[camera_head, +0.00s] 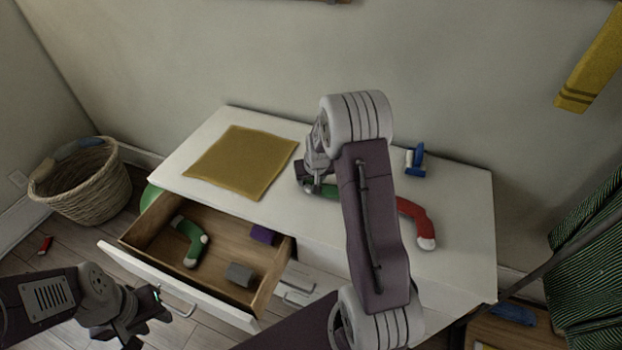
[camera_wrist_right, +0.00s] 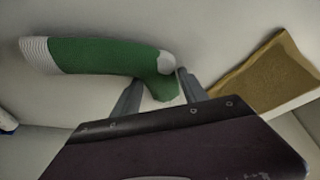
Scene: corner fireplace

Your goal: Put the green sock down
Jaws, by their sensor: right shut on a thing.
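A green sock with a white cuff and white heel patch shows in the right wrist view (camera_wrist_right: 100,56). My right gripper (camera_wrist_right: 160,90) is shut on its toe end. In the head view this sock (camera_head: 328,191) is mostly hidden behind my right arm, at the white dresser top (camera_head: 460,200); I cannot tell whether it touches the top. My right gripper (camera_head: 312,187) is beside the mustard cloth (camera_head: 240,160). Another green sock (camera_head: 190,245) lies in the open drawer (camera_head: 150,232). My left gripper (camera_head: 145,312) is in front of the drawer; its jaws are unclear.
A red sock (camera_head: 413,215) lies right of my right arm, with a blue object (camera_head: 415,160) behind it. The drawer also holds a purple block (camera_head: 262,234) and a grey block (camera_head: 240,274). A wicker basket (camera_head: 90,185) stands left.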

